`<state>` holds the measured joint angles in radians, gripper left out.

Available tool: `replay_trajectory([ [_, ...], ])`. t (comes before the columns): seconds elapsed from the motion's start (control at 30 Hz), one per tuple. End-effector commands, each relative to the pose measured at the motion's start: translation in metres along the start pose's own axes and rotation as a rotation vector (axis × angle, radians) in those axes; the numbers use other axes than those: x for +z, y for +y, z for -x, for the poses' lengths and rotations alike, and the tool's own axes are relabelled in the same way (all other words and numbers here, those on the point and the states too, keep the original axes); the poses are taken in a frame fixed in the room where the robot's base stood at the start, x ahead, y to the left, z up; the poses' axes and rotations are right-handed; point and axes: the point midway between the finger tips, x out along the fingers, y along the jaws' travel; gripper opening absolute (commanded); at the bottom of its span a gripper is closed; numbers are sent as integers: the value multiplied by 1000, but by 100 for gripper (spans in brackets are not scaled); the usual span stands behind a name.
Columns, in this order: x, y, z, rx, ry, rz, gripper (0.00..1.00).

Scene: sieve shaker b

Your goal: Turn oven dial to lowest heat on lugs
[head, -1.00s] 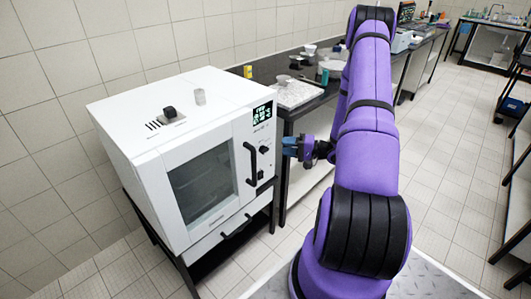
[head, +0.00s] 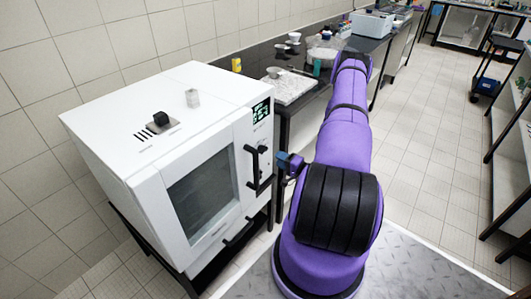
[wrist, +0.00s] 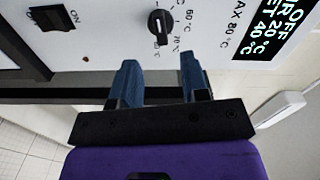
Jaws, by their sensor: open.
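The white oven (head: 150,180) stands at the left in the head view, its control panel facing my gripper. In the wrist view, the black dial (wrist: 159,24) is on the white panel near the top edge, its bar roughly upright in the picture. Printed marks reading 60 and 70 °C sit beside it. My gripper (wrist: 158,78) has two blue fingers, open and empty. The dial lies just beyond the gap between the fingertips, not between them. In the head view, my gripper (head: 288,163) is right of the oven's front, close to the panel.
The oven's black door handle (head: 252,166) is left of my gripper. The lit display (head: 261,112) is above the dial. A black on/off switch (wrist: 53,18) is also on the panel. A dark bench (head: 330,70) with small items stands behind.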

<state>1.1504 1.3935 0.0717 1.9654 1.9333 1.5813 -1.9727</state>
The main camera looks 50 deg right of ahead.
Motion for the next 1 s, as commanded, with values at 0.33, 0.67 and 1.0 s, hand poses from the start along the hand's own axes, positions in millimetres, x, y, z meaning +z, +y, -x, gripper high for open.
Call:
replay_trajectory([
  [0.33, 0, 0, -58, -1, -3, 1, 42],
  [0.67, 0, 0, -75, 0, -1, 0, 42],
  [1.0, 0, 0, -75, 0, -1, 0, 7],
])
